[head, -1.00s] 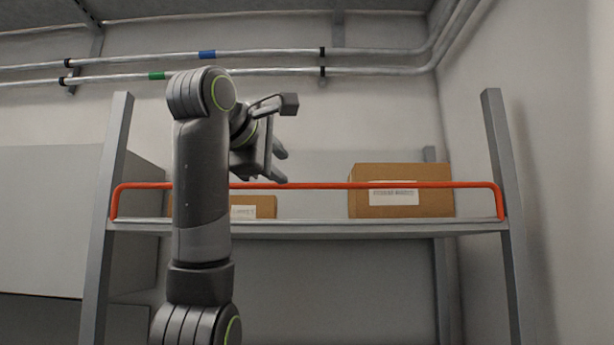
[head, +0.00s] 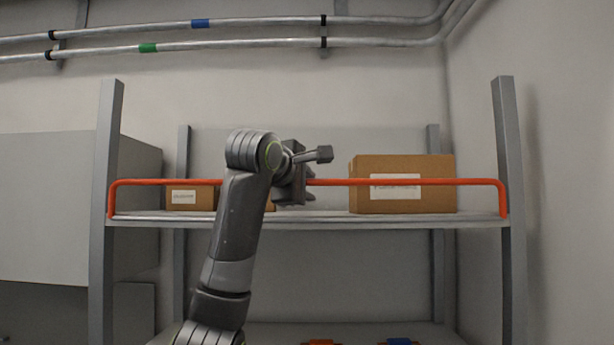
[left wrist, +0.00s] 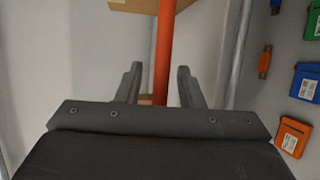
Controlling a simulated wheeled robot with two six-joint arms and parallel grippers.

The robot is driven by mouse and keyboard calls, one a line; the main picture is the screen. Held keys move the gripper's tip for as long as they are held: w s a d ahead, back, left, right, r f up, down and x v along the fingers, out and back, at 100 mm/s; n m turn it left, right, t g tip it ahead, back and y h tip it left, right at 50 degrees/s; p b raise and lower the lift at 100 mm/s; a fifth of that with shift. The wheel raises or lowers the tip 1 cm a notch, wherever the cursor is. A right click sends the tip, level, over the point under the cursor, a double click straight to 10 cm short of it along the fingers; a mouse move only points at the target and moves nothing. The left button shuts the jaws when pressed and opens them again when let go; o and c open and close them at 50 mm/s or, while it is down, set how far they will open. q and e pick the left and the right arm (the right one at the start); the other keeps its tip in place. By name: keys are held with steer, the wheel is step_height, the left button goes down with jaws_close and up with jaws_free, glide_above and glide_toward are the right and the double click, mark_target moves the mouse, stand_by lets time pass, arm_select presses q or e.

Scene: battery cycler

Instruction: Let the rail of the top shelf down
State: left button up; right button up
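The orange-red rail (head: 420,182) stands raised along the front of the top shelf (head: 330,219), its two ends bent down to the shelf at the side posts. My left gripper (head: 306,188) is at the rail, left of its middle. In the left wrist view, the rail (left wrist: 164,50) runs between the two spread fingers of the left gripper (left wrist: 160,82), with a gap on each side. The fingers are open and not closed on it. My right gripper is in neither view.
A large carton (head: 405,200) stands behind the rail at right. A smaller carton (head: 190,197) is at left, partly behind my arm. In the left wrist view, several coloured packs, one orange (left wrist: 293,136), lie below at right. Pipes (head: 240,45) run along the wall above.

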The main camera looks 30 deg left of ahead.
arm_select(q)
steer(key=shift+w, duration=0.2)
jaws_close()
stand_by(0.3)
